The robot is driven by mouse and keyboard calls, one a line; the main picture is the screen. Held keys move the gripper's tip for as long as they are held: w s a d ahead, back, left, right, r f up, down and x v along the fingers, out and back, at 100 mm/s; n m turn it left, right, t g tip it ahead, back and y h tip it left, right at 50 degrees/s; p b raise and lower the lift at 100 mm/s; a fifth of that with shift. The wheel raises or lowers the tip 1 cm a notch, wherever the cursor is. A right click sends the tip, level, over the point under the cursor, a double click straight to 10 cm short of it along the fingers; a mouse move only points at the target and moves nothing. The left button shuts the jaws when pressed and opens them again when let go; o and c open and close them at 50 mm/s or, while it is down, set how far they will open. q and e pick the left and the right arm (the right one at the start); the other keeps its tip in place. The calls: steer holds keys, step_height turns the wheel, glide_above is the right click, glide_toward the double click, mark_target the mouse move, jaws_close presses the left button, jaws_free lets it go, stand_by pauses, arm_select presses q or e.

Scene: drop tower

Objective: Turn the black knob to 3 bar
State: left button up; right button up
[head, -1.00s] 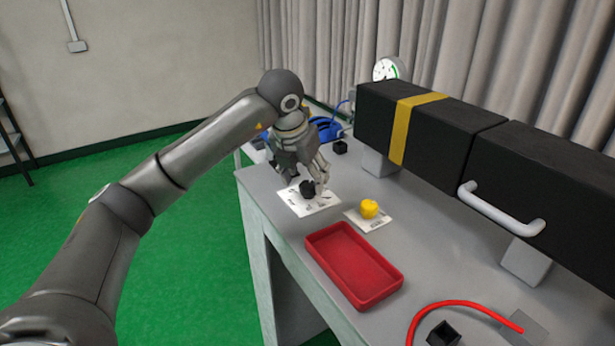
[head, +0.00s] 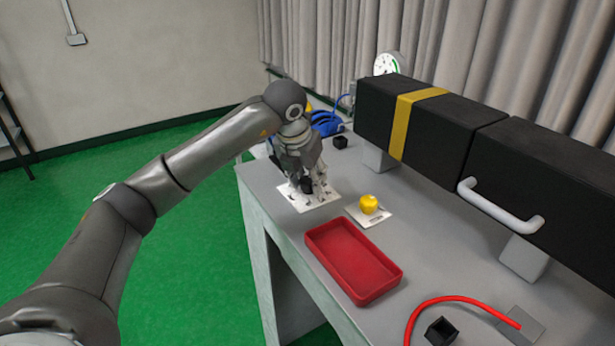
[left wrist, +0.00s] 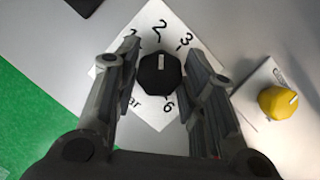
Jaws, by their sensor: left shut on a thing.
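The black knob (left wrist: 160,75) sits on a white dial plate (left wrist: 150,115) with printed numbers. The white mark on the knob points up toward the 2 in the left wrist view; the 3 is to the right of it. My left gripper (left wrist: 160,72) has one finger on each side of the knob and is shut on it. In the head view, the left gripper (head: 308,190) is down at the plate and partly hides the knob (head: 307,185). A white round gauge (head: 388,64) stands at the back; its reading is too small to tell. My right gripper is not in view.
A yellow knob (head: 369,204) on its own white plate is right of the black one. A red tray (head: 312,246) lies in front. A long black box (head: 375,110) with a yellow band stands behind. A red hose (head: 450,302) lies at the front right.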

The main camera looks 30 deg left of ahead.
arm_select(q)
steer(key=shift+m, duration=0.4)
steer(key=shift+a+m+h+b, duration=0.1)
steer(key=shift+m+h+b, duration=0.55)
steer(key=shift+m, duration=0.35)
steer(key=shift+m+h, duration=0.35)
steer(key=shift+m, duration=0.75)
steer(key=shift+r+m+g+h, duration=0.1)
steer(key=shift+m+g+h, duration=0.25)
steer(key=shift+m, duration=0.95)
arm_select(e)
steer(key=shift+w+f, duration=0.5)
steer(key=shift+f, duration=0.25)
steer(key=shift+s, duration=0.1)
arm_select(q)
steer(key=o, duration=1)
steer(key=shift+a, duration=0.1)
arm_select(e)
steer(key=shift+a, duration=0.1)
